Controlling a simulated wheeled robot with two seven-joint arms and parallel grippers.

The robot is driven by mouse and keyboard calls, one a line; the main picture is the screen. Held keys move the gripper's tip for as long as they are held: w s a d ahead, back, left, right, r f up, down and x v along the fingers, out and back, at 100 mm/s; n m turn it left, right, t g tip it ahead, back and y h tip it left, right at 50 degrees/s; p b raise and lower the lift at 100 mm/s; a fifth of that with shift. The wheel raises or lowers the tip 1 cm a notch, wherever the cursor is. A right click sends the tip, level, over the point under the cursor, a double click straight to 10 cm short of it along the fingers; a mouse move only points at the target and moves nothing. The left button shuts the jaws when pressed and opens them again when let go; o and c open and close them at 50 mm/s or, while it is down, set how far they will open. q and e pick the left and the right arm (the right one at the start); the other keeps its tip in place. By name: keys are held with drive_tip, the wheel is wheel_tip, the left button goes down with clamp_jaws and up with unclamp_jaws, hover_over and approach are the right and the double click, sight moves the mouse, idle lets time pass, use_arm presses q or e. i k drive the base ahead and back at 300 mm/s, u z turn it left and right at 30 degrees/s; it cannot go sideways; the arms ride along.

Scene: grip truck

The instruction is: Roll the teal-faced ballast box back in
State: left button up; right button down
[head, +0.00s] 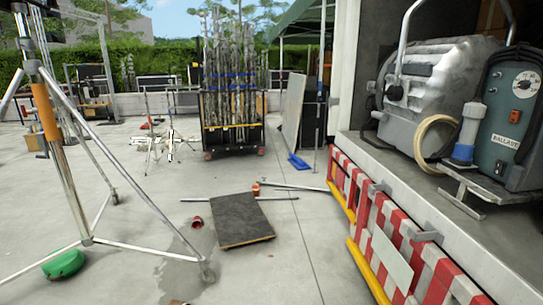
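The teal-faced ballast box (501,122) stands at the far right, on a low metal support at the edge of the truck's bed (400,161). Its teal front carries a white dial, a red switch and a label reading "BALLAST". The box's right side is cut off by the picture's edge. A grey cylindrical connector (469,130) with a blue collar and a coiled cream cable or hose (433,140) are at its left side. Neither of my grippers is in view.
A big grey lamp housing (440,75) stands left of the box. Red-and-white striped boards (385,215) line the truck's side below. A dark flat board (233,219) lies on the concrete, with a red cup-like object (197,222) near it. A tripod stand (62,130) is at left.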

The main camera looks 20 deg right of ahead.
sight(518, 146)
drive_tip(key=z, duration=0.25)
drive_tip(key=i, duration=1.7)
drive_tip(key=z, duration=1.5)
drive_tip(key=i, duration=0.9)
drive_tip(key=z, duration=0.6)
